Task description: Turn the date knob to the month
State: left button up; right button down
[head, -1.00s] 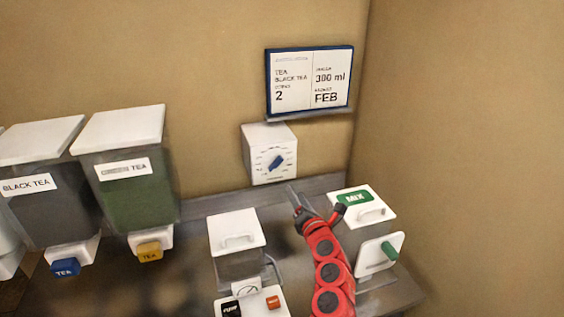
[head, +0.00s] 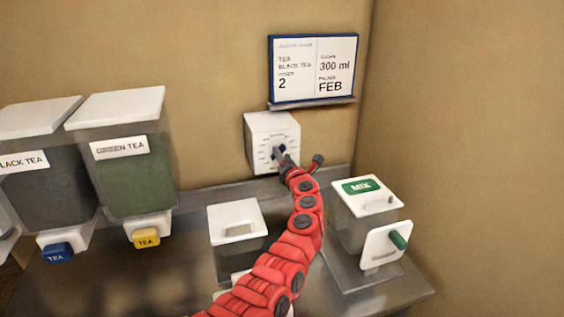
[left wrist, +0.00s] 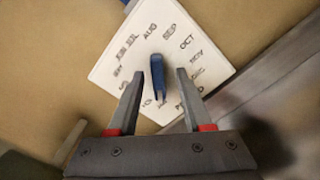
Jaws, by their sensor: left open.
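The date knob (left wrist: 157,77) is a blue bar on a white dial box (head: 259,157) fixed to the back wall. In the left wrist view the dial face (left wrist: 111,83) carries month names around the knob, with AUG, SEP and OCT readable. My left gripper (left wrist: 160,88) is open, its two fingers on either side of the knob's near end and apart from it. In the head view the left gripper (head: 282,156) reaches the dial and partly hides the knob. The wall card (head: 313,68) above reads FEB, 300 ml, BLACK TEA and 2. My right gripper is not in view.
Black tea (head: 42,195) and green tea (head: 135,180) bins stand at the left, with blue and yellow TEA levers. A white-lidded container (head: 236,221) stands behind my arm. The MIX container (head: 352,226) is at the right, near the corner wall.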

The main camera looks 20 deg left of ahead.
pick_arm(q)
jog(key=shift+w+a+r, duration=0.1)
jog(key=shift+a, duration=0.1)
grip_shut()
jog(key=shift+m+p, duration=2.1)
jog(key=shift+m, duration=0.4)
